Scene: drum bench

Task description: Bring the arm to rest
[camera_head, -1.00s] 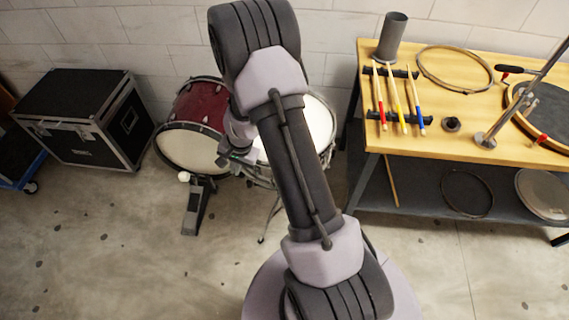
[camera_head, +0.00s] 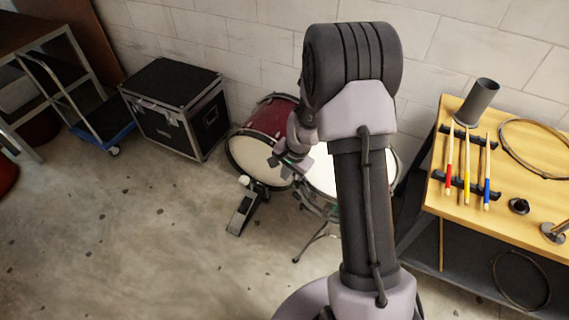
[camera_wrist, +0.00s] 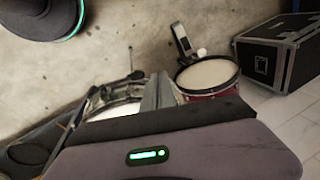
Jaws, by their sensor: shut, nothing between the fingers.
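My gripper (camera_wrist: 158,92) shows in the wrist view, its grey fingers together with nothing between them. In the head view it is a small dark shape (camera_head: 290,162) beside the drums, partly hidden by my arm. My arm is raised and bent, its links crossing the right half of the head view. The gripper appears in front of the red bass drum (camera_head: 270,122) and the snare drum (camera_head: 322,172); I cannot tell how far off they are. Both drums also show in the wrist view, the red drum (camera_wrist: 208,77) right of the fingers and the snare (camera_wrist: 115,108) left.
A wooden bench (camera_head: 442,205) at the right holds drumsticks, a grey cup (camera_head: 476,102) and a hoop (camera_head: 536,148). A black case (camera_head: 175,108) stands by the wall, with a blue cart (camera_head: 105,132) left of it. A pedal (camera_head: 242,212) stands before the bass drum. Floor at lower left is clear.

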